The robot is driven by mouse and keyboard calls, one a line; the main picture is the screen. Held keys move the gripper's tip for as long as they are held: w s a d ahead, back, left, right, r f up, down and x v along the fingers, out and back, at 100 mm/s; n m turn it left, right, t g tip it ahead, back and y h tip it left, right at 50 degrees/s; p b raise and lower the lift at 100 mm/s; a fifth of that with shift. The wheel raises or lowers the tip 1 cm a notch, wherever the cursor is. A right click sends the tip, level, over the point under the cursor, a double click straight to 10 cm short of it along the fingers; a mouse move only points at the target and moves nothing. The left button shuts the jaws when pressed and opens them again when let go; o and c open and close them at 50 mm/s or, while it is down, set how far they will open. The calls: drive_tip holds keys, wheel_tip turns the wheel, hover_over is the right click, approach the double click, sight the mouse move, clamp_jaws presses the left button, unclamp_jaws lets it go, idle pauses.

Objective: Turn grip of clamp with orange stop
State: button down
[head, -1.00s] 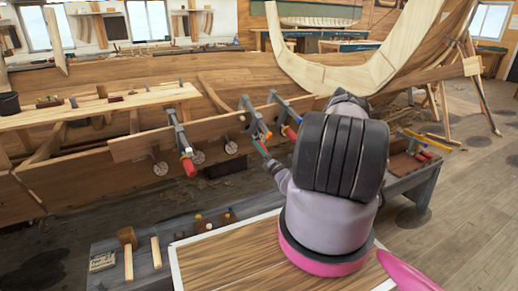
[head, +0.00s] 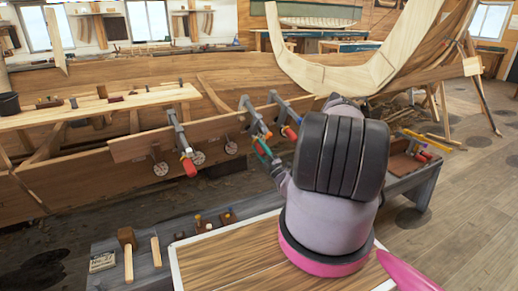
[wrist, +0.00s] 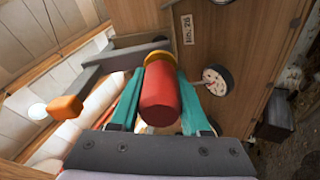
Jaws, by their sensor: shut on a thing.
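The clamp with the orange stop (head: 250,116) is the middle one of three on the plank edge in the head view. Its orange stop (wrist: 67,107) ends a dark bar at the left of the wrist view. Its red grip (wrist: 160,100), with a yellow collar (wrist: 158,57), points toward the wrist camera. My gripper (wrist: 160,84) has its teal fingers on either side of the red grip and is shut on it. In the head view my gripper (head: 262,150) is small beside the clamp's lower end, and my arm covers much of the area to its right.
A clamp with a red grip (head: 189,167) stands to the left, another clamp (head: 284,112) close to the right. Round pads (head: 198,157) sit along the hull plank (head: 130,145). A bench (head: 180,225) with a mallet (head: 126,238) lies in front.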

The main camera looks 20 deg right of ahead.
drive_tip(key=m, duration=0.6)
drive_tip(key=shift+s+t, duration=0.1)
drive_tip(key=shift+t, duration=0.2)
drive_tip(key=shift+m+t+h, duration=0.3)
drive_tip(key=shift+m+h, duration=0.4)
drive_tip(key=shift+m, duration=2.1)
drive_tip(key=shift+d, duration=0.1)
drive_tip(key=shift+c, duration=1.9)
unclamp_jaws()
drive_tip(key=v, duration=1)
drive_tip(key=shift+s+f, duration=0.25)
drive_tip(key=shift+s, duration=0.05)
